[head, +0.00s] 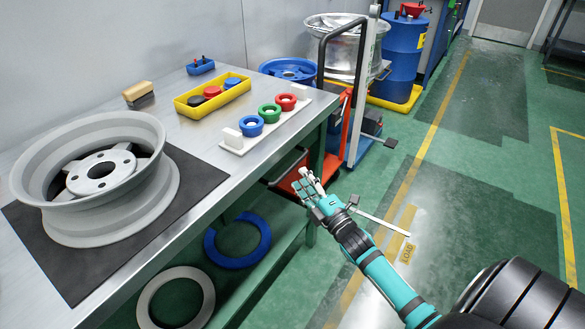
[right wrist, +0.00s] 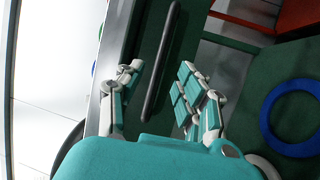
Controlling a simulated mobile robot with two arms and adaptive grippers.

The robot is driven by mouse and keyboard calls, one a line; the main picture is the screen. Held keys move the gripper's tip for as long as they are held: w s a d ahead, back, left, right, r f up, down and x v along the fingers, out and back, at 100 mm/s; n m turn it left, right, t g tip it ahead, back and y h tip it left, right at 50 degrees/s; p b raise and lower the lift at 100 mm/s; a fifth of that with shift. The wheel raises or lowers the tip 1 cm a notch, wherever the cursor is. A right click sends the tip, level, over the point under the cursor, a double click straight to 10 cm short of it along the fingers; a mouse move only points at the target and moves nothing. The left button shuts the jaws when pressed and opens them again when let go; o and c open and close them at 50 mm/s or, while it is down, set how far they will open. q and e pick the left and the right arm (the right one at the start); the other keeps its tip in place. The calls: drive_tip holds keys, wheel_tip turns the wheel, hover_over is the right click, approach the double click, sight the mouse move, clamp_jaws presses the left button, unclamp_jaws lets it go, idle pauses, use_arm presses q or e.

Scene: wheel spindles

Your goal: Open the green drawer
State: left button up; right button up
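The dark green drawer front (right wrist: 138,40) shows in the right wrist view, with a long black bar handle (right wrist: 165,60) running along it. My right gripper (right wrist: 158,75) is open, its fingers spread on either side of the handle in that view. I cannot tell whether they touch it. In the head view my right gripper (head: 306,186) is beside the right edge of the workbench, below the tabletop. The drawer front is mostly hidden from the head view by the tabletop. My left gripper is not in view.
The workbench (head: 205,150) carries a grey wheel rim (head: 95,222), a yellow tray (head: 190,110) and a white board with coloured rings. A blue ring (head: 262,240) and a pale ring lie on the lower shelf. A red cart stands beyond. Green floor is clear at right.

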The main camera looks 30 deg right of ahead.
sight(293, 164)
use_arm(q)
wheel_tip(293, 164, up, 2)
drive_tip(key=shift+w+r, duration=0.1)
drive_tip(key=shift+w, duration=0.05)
use_arm(e)
drive_tip(key=w, duration=0.4)
drive_tip(key=w+r, duration=0.1)
drive_tip(key=w, duration=0.1)
drive_tip(key=shift+c, duration=0.4)
clamp_jaws()
